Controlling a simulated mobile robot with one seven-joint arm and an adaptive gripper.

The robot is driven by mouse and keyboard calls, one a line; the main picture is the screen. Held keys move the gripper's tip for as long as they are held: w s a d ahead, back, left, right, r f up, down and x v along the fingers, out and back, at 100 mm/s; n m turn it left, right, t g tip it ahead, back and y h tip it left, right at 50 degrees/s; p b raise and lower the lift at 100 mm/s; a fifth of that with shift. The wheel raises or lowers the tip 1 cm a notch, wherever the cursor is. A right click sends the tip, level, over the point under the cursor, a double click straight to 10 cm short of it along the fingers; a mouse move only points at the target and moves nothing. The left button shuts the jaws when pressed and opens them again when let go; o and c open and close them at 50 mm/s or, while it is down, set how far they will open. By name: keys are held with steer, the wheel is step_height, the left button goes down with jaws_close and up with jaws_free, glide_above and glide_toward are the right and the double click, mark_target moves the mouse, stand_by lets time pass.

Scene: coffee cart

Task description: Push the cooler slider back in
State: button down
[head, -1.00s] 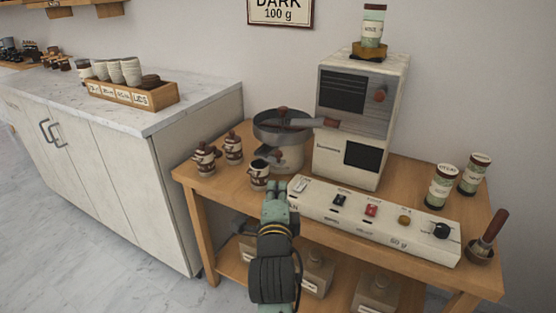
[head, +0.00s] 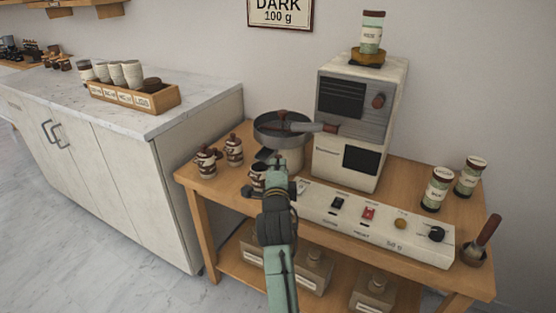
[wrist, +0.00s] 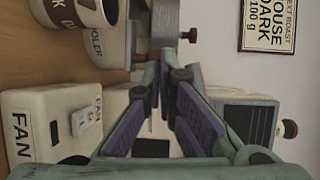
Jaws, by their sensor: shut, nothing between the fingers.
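The cooler (head: 283,156) is a pale drum with a grey metal pan on top, on the wooden cart left of the roaster. Its lettered side (wrist: 113,38) shows in the wrist view. My gripper (head: 278,164) is shut and empty in front of the cooler, over the cart's front part. In the wrist view, my fingertips (wrist: 166,68) come together close to the cooler. A reddish-brown piece (wrist: 144,60) shows beside the tips; it may be the slider's handle. The slider is mostly hidden, so its position and any contact with my fingers cannot be told.
The white control panel (head: 322,219) with a FAN switch lies right of my gripper. A mug (head: 257,176) and brown-and-white jars (head: 206,161) stand left. The roaster (head: 350,150) stands behind right, and two canisters (head: 437,190) stand farther right.

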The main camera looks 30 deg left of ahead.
steer(key=shift+w+a+f, duration=0.1)
steer(key=shift+w+a, duration=0.15)
steer(key=shift+w, duration=0.35)
steer(key=w, duration=0.5)
steer(key=shift+d, duration=0.1)
